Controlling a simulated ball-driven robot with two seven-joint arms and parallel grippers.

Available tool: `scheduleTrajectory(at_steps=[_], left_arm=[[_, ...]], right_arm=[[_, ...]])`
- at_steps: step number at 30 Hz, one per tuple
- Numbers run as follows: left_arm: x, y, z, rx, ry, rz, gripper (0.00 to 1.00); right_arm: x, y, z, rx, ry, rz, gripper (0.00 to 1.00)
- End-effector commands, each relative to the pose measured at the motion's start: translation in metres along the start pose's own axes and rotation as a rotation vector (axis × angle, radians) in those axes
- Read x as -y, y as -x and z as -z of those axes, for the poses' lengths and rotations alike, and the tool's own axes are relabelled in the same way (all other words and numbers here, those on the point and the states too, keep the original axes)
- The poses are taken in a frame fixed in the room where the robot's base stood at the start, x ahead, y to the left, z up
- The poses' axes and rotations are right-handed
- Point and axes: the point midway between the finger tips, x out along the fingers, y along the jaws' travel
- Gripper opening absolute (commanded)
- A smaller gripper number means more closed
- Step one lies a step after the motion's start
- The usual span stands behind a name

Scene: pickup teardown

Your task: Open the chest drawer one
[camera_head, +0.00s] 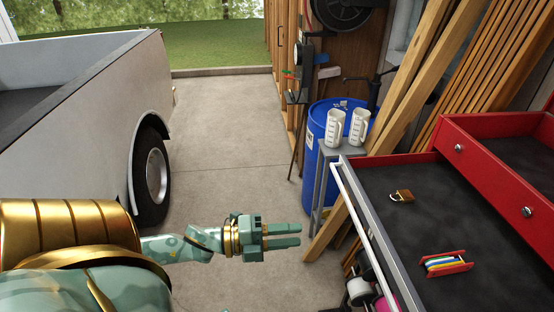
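A red tool chest (440,128) stands at the right, with two round silver knobs, one (458,148) at the back and one (527,212) nearer, on its red front. Its black-lined upper surface is cut off by the right edge. Below it is a wide black surface (400,230) with a long silver bar (357,205) along its left side. I cannot tell which part is drawer one. My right gripper is not in view.
Two white jugs (335,128) stand on a grey stand before a blue barrel (317,120). Wooden planks (425,65) lean behind. A white pickup (110,110) stands left; the concrete floor (220,130) between is clear.

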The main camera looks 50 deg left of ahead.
Motion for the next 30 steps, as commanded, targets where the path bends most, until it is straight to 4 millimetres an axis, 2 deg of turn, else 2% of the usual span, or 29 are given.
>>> scheduleTrajectory(at_steps=[3, 7, 26, 28, 30], left_arm=[[-0.002, 0.016, 0.000, 0.001, 0.002, -0.001, 0.35], [0.000, 0.024, 0.000, 0.000, 0.001, 0.000, 0.35], [0.000, 0.025, 0.000, 0.001, 0.016, 0.000, 0.35], [-0.005, 0.025, -0.005, 0.026, 0.068, -0.024, 0.35], [-0.030, 0.036, -0.025, 0.112, 0.151, -0.096, 0.35]], right_arm=[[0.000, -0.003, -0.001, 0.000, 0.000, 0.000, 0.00], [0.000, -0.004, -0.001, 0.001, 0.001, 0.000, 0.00], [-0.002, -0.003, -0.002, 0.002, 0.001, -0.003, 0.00], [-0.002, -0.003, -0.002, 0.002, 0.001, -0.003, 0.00], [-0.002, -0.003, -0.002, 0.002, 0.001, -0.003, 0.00]])
